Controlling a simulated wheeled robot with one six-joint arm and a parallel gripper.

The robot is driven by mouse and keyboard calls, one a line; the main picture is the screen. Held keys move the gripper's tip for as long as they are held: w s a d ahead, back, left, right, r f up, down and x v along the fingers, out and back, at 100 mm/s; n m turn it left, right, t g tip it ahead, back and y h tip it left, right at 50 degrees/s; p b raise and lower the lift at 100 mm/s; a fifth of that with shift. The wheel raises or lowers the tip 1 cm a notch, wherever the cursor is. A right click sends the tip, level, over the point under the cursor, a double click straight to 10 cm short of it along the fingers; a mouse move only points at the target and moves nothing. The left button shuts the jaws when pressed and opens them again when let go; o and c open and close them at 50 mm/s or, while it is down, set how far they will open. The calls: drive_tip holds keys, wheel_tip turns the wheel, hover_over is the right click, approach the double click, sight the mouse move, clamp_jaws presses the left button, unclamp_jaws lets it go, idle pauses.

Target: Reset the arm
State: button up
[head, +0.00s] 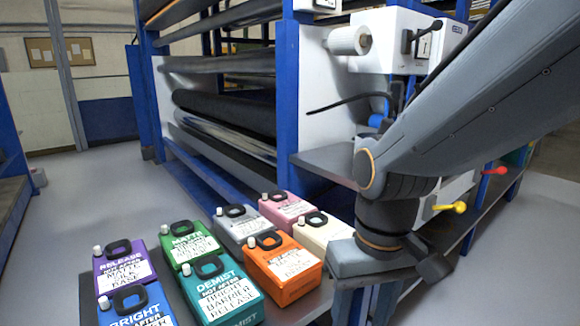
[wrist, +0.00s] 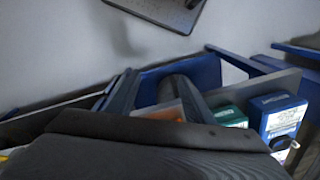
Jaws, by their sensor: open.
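My arm reaches in from the upper right of the head view and bends down at an elbow. Its end, with my gripper (head: 408,264), hangs low beside the cream canister (head: 318,232), over the right end of the canister table (head: 310,306). No object shows held in it.
Several labelled canisters stand on the table, including orange (head: 284,270), teal (head: 220,292), purple (head: 122,268) and pink (head: 286,208). A blue-framed roller machine (head: 288,100) stands behind. Yellow (head: 450,208) and red (head: 494,171) handles stick out at right. Open floor (head: 65,215) lies left.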

drive_tip(key=d+r+m+p, duration=0.2)
drive_tip(key=d+r+p, duration=0.6)
drive_tip(key=p, duration=0.7)
drive_tip(key=shift+s+d+r+m+h+p, duration=0.2)
drive_tip(key=shift+s+r+m+h+p, duration=0.15)
drive_tip(key=shift+r, duration=0.25)
drive_tip(key=shift+w, duration=0.15)
drive_tip(key=shift+c, duration=0.2)
